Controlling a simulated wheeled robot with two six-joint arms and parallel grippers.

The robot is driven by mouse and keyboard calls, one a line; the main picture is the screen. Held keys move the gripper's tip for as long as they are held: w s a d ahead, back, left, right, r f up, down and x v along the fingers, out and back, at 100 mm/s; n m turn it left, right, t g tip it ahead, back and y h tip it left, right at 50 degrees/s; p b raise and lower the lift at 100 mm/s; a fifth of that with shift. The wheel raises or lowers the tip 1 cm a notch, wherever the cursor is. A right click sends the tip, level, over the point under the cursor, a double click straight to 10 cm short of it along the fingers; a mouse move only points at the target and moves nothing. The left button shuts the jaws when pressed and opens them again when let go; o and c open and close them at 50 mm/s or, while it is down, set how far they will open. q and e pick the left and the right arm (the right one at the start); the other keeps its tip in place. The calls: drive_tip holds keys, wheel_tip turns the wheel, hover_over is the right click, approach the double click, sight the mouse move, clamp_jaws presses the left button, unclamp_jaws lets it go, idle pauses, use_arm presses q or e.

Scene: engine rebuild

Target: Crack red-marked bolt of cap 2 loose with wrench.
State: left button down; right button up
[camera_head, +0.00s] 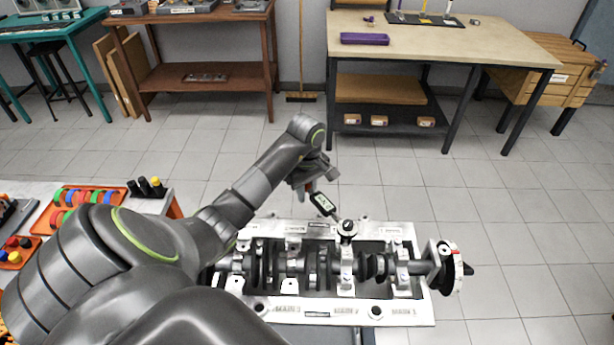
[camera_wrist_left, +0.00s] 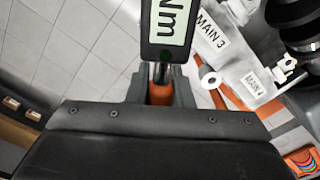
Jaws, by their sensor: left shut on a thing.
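My left gripper (camera_head: 311,184) is shut on the handle of a wrench with a digital display (camera_head: 323,204). In the left wrist view the orange part of the handle (camera_wrist_left: 160,94) sits between the fingers, and the display (camera_wrist_left: 168,24) reads "Nm". The wrench's round head (camera_head: 347,228) is over the far end of a bearing cap (camera_head: 346,268), second from the right on the engine block (camera_head: 262,303). The bolt under the head and any red mark are hidden. My right gripper is not in view.
The crankshaft (camera_head: 375,266) lies along the block, with a marked wheel (camera_head: 449,268) at its right end. In the left wrist view, labels read "MAIN 3" (camera_wrist_left: 212,36) and "MAIN 4" (camera_wrist_left: 255,79). A side table with an orange tray (camera_head: 50,215) stands at left. Floor beyond the block is clear.

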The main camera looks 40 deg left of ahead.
use_arm(q)
drive_tip(key=shift+s, duration=0.1)
drive_tip(key=shift+s+a+n+p, duration=0.15)
drive_tip(key=shift+s+n+p, duration=0.25)
drive_tip(key=shift+s+n, duration=0.25)
drive_tip(key=shift+s+a+n, duration=0.1)
drive_tip(key=shift+s+n, duration=0.25)
drive_tip(key=shift+s, duration=0.3)
idle(0.3)
drive_tip(key=shift+b, duration=0.6)
drive_tip(key=shift+w+m+b, duration=0.5)
drive_tip(key=shift+w+b, duration=0.2)
drive_tip(key=shift+b, duration=0.45)
idle(0.6)
